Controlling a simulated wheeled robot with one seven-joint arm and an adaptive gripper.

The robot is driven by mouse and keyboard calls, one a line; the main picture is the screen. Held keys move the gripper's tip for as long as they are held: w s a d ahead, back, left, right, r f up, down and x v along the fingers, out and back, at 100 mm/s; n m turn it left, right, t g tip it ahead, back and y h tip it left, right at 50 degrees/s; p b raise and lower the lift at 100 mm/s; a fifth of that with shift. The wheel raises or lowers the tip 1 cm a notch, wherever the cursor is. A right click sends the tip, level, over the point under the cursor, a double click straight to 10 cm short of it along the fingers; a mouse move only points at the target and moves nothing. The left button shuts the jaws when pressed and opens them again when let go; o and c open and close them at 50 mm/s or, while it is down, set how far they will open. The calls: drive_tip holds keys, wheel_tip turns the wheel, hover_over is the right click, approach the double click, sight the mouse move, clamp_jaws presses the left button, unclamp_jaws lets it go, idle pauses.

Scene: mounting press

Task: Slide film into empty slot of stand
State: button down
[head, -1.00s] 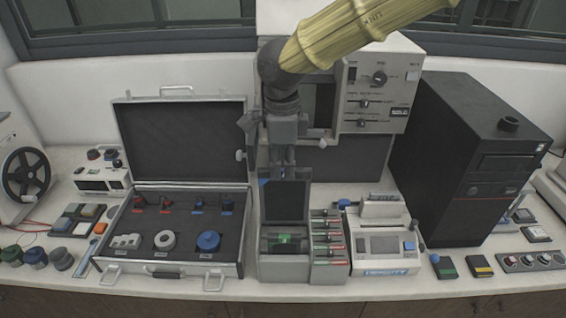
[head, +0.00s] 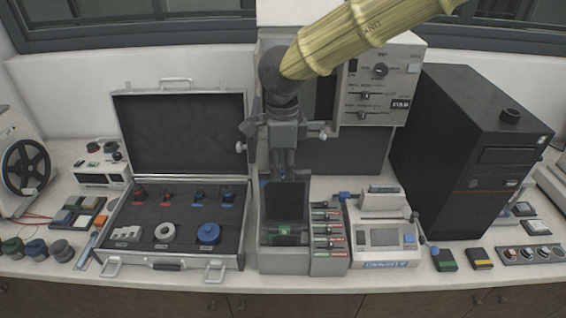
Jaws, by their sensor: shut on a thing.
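My gripper (head: 283,174) points straight down at the middle of the bench, just above or at the top edge of an upright dark panel (head: 287,203). Its fingers look close together. The thing between them is too small and dark to make out. The panel stands at the back of a grey press-like box (head: 284,262) with a green piece (head: 287,236) inside. Right beside it is a grey slotted stand (head: 329,265) with several red- and green-marked pieces in its slots. I cannot tell which slot is empty or single out the film.
An open case (head: 178,130) with tools stands at left. A label device (head: 384,237) stands right of the stand, then a black tower (head: 470,150). A grey control box (head: 380,85) is behind the arm. Small blocks (head: 443,259) lie at the front right.

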drive_tip(key=shift+f+b, duration=0.4)
drive_tip(key=shift+f, duration=2.1)
drive_tip(key=shift+f+b, duration=0.5)
drive_tip(key=shift+f, duration=4)
drive_tip(key=c, duration=1.4)
unclamp_jaws()
drive_tip(key=shift+o, duration=0.2)
drive_tip(key=shift+r, duration=0.1)
wheel_tip(320, 180, up, 12)
drive_tip(key=shift+f, duration=0.1)
drive_tip(key=shift+d, duration=0.1)
